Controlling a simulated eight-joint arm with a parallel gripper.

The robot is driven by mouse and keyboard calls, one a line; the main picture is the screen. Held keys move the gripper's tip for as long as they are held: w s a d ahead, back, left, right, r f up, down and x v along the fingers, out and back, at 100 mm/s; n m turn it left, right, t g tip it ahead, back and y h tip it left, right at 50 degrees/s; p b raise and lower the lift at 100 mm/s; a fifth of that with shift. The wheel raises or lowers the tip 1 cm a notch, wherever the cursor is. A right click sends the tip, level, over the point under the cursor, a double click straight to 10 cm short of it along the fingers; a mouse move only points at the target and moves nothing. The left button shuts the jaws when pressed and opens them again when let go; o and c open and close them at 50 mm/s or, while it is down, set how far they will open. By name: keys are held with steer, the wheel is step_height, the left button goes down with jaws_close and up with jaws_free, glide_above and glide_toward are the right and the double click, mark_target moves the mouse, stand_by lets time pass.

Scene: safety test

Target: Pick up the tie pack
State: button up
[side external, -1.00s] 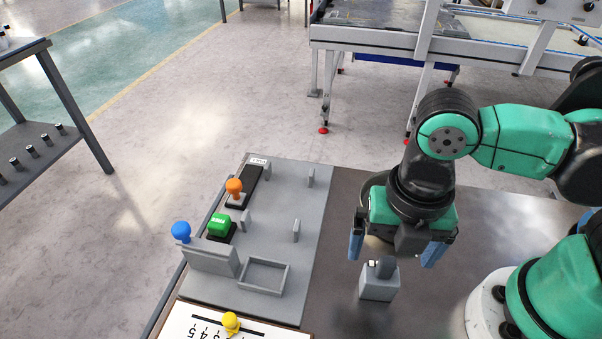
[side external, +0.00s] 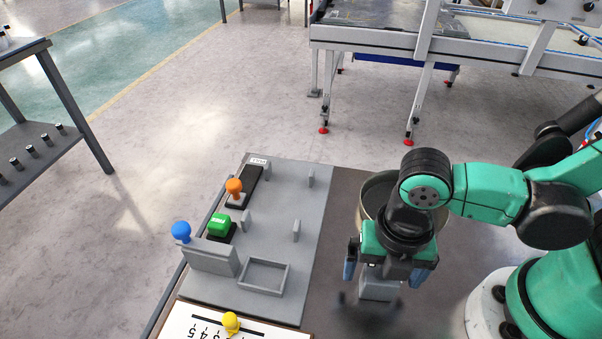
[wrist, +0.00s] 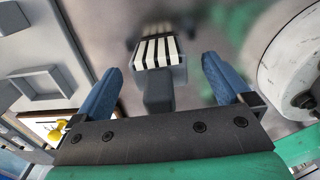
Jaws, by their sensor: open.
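A light grey block (side external: 379,289) is below my gripper in the side view. In the wrist view the block (wrist: 178,76) has a white face with black stripes (wrist: 155,50) and a dark grey post (wrist: 158,92) on the near side. I take it as the tie pack; no label is readable. My gripper (side external: 387,276) is open, with blue fingers apart on either side of it. In the wrist view the fingers (wrist: 160,78) flank the post with gaps on both sides. The block's upper part is hidden by my gripper in the side view.
A yellow figure (side external: 230,322) is in front. A round pan (side external: 372,194) shows behind my gripper.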

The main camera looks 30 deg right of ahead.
steer(key=c, duration=1.4)
steer(key=shift+r, duration=0.15)
